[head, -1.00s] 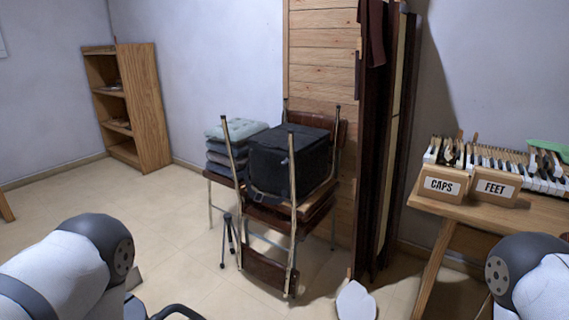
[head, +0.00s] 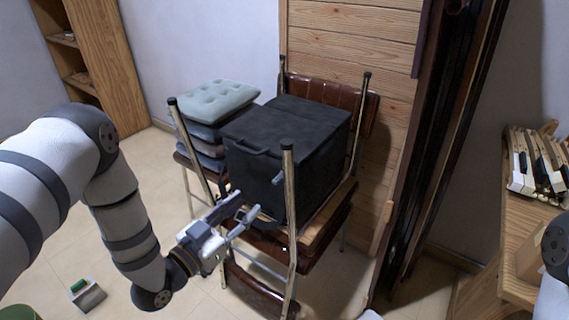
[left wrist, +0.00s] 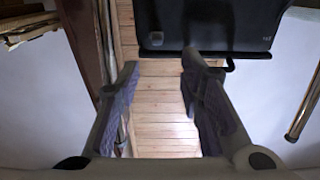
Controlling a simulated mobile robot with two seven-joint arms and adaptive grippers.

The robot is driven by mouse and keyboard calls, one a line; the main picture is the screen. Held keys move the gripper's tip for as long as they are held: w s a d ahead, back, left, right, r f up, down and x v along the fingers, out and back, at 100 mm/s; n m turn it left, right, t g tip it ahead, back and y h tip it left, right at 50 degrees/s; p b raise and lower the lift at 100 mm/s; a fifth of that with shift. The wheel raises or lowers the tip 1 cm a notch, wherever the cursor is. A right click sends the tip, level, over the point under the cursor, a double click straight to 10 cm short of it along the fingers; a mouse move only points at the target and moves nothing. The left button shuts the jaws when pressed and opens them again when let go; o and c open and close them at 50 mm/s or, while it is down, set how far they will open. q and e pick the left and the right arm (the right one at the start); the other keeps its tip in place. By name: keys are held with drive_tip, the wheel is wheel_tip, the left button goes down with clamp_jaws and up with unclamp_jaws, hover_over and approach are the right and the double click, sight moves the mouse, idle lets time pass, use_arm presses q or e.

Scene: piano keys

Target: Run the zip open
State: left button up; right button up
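A black soft case (head: 290,150) rests on the seat among stacked chairs, with a dark strap or handle on its front. It also shows at the top of the left wrist view (left wrist: 215,22). I cannot make out the zip itself in either view. My left gripper (head: 248,204) is just in front of the case's lower left front, apart from it as far as I can tell. Its two fingers are spread and empty in the left wrist view (left wrist: 160,64). My right gripper is out of view.
Upturned metal chair legs (head: 289,200) stand close in front of and around the case. Folded cushions (head: 215,102) are stacked to its left. Dark tall panels (head: 440,150) lean at right, beside a wooden bench (head: 520,235) with piano keys (head: 535,160).

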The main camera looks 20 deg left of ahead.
sight(274, 182)
use_arm(q)
drive_tip(key=x, duration=0.6)
drive_tip(key=b+x, duration=0.1)
drive_tip(key=x, duration=0.3)
drive_tip(key=shift+s+d+f, duration=0.1)
drive_tip(key=shift+s+d, duration=0.05)
drive_tip(key=shift+d, duration=0.1)
drive_tip(key=shift+w+d, duration=0.15)
drive_tip(key=shift+w, duration=0.4)
clamp_jaws()
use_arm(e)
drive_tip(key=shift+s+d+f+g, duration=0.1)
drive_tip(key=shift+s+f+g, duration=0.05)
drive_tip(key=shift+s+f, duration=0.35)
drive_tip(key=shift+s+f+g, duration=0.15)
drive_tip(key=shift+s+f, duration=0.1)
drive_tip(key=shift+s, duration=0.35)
